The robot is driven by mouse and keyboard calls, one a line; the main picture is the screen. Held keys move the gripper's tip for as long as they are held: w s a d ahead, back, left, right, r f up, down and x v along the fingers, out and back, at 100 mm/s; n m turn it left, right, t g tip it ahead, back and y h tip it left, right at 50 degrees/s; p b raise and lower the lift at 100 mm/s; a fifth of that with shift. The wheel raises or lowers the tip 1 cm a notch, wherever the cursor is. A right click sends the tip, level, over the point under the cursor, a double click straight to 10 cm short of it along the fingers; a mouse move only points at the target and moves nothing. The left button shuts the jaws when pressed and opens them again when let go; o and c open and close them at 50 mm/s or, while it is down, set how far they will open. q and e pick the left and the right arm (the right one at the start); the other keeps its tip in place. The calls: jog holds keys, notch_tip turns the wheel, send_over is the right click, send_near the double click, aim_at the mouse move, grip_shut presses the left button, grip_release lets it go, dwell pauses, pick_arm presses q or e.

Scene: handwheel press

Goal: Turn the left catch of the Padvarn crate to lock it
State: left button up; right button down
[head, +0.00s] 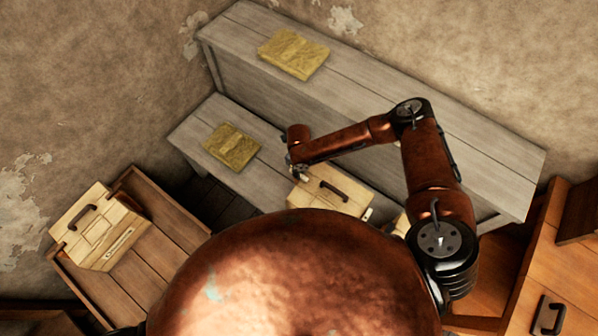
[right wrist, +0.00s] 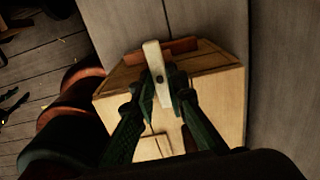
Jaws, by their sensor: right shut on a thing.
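A pale wooden crate (head: 350,207) with a dark handle stands on the low grey bench, partly hidden by my own body. My right gripper (head: 297,172) is at its left end. In the right wrist view the crate (right wrist: 222,92) fills the middle, and a pale bar-shaped catch (right wrist: 153,57) with a dark pivot stands over its edge. My right gripper (right wrist: 164,92) is shut on this catch, one dark green finger on each side. The catch lies across a reddish strip (right wrist: 183,46). I cannot read a name on the crate. My left gripper is not in view.
A similar pale crate (head: 98,232) sits on a brown wooden surface (head: 155,265) at left. Yellowish folded pieces lie on the low bench (head: 231,146) and the higher grey bench (head: 293,53). Brown wooden furniture (head: 560,270) with a dark handle is at right.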

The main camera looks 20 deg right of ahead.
jog(key=c, duration=1.9)
grip_release()
jog(key=shift+c, duration=0.2)
notch_tip(320, 180, up, 12)
